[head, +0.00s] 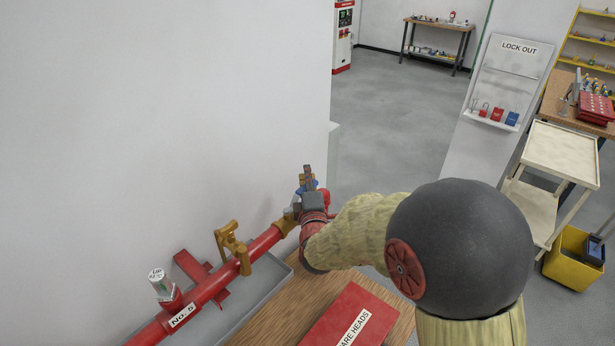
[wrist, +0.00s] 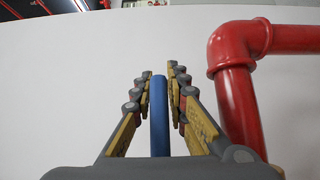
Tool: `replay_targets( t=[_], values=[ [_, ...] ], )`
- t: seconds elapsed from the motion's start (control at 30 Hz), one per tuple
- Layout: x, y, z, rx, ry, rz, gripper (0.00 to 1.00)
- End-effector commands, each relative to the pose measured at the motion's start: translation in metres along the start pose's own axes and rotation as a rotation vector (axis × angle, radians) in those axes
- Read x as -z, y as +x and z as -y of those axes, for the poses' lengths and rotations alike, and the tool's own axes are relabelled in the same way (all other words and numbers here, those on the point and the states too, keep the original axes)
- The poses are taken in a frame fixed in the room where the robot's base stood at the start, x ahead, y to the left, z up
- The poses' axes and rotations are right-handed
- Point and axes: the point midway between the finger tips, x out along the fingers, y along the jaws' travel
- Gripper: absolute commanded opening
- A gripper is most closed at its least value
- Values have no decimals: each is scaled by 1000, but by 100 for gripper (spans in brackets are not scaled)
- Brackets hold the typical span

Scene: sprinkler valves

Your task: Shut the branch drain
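In the wrist view a blue bar-like handle (wrist: 158,115) stands upright between the two fingers of my gripper (wrist: 160,72). The fingertips are close on both sides of it, with little or no gap. In the head view my gripper (head: 309,177) is at the far end of the red pipe (head: 210,287), beside the wall, with a bit of blue showing at its fingers. My arm and wrist hide most of the fitting there. No drain label is readable.
A yellow-brown valve handle (head: 228,238) stands on the pipe nearer me, with a "No. 5" tag (head: 184,314) and a gauge-like can (head: 158,280). A grey tray (head: 256,298) lies beneath. A red box (head: 350,318) sits on the wooden bench. A red pipe elbow (wrist: 236,50) rises right of my fingers.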

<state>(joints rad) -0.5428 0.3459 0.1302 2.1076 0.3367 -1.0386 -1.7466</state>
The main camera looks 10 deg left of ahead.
Motion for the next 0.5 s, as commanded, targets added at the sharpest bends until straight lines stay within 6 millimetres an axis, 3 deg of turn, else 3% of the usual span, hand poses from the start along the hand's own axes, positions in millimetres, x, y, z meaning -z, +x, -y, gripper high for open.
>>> replay_targets(
  t=[0.23,0.5],
  values=[
    [0,0,0,0,0,0,0],
    [0,0,1,1,0,0,0]
  ],
)
